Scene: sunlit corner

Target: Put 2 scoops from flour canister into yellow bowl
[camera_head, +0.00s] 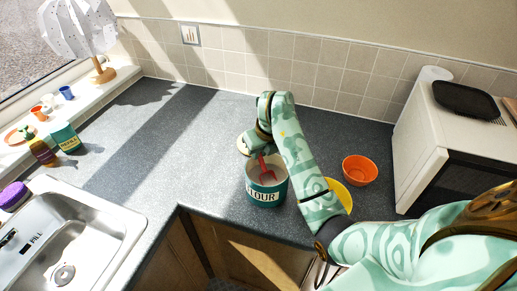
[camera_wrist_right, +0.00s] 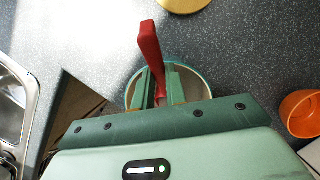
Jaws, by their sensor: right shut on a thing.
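The flour canister (camera_head: 264,196), a teal-and-white round tub lettered "FLOUR", stands open on the grey counter near its front edge. My right gripper (camera_head: 261,151) is over its mouth, shut on a red scoop (camera_head: 267,173). The scoop's lower end reaches into the canister; how much flour it holds is hidden. In the right wrist view the red scoop (camera_wrist_right: 150,45) stands between the fingers (camera_wrist_right: 165,84), above the canister rim (camera_wrist_right: 128,94). The yellow bowl (camera_head: 342,194) is right of the canister, partly hidden behind my right forearm. My left gripper is not in view.
An orange bowl (camera_head: 360,170) stands right of the yellow bowl, before a white microwave (camera_head: 430,125). The counter's left middle is clear.

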